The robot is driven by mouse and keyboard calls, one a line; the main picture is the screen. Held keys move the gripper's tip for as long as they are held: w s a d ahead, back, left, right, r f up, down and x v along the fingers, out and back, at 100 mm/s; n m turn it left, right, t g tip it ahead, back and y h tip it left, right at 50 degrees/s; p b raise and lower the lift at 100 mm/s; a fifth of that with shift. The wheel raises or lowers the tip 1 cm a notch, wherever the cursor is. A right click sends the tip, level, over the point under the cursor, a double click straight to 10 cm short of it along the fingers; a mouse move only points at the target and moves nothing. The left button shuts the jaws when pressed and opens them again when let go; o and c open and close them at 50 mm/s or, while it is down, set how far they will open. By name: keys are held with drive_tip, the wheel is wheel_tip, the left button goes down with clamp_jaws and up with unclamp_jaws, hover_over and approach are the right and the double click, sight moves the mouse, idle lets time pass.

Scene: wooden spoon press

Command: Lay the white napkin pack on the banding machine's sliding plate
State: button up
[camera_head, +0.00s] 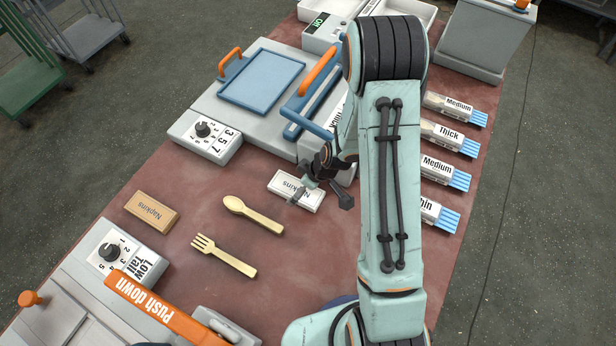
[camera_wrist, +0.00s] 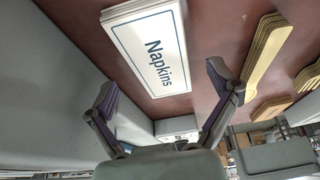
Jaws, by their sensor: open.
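The white napkin pack (camera_head: 288,184) lies flat on the red-brown table, just in front of a grey machine. In the wrist view, the white pack (camera_wrist: 150,45) shows its "Napkins" label beyond my fingertips. My gripper (camera_head: 320,191) is low at the pack's right end, with the arm covering part of the area. In the wrist view, my gripper (camera_wrist: 163,82) has its fingers spread wide, with nothing between them. A flat blue plate (camera_head: 262,80) with an orange handle, seemingly the sliding plate, lies on the grey machine (camera_head: 215,103). It looks empty.
A brown napkin pack (camera_head: 151,211), a wooden spoon (camera_head: 253,215) and a wooden fork (camera_head: 223,256) lie to the left. An upright blue frame (camera_head: 311,103) with an orange handle stands right of the plate. Several labelled packs (camera_head: 449,138) line the right. An orange "Push down" lever (camera_head: 160,308) is in front.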

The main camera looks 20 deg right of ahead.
drive_tip(key=v, duration=1.1)
drive_tip(key=s+a+r+m+g+h, duration=0.1)
drive_tip(key=s+a+r+m+g, duration=0.1)
drive_tip(key=s+r, duration=0.6)
drive_tip(key=shift+s+a+r+m, duration=0.3)
drive_tip(key=shift+a+r+m, duration=0.15)
drive_tip(key=shift+a+m, duration=0.3)
drive_tip(key=shift+o, duration=0.5)
drive_tip(key=s+r+m+g+h, duration=0.1)
drive_tip(key=s+r+m, duration=0.3)
drive_tip(key=s, duration=0.5)
drive_tip(key=shift+s+a, duration=0.25)
drive_tip(key=shift+s, duration=0.05)
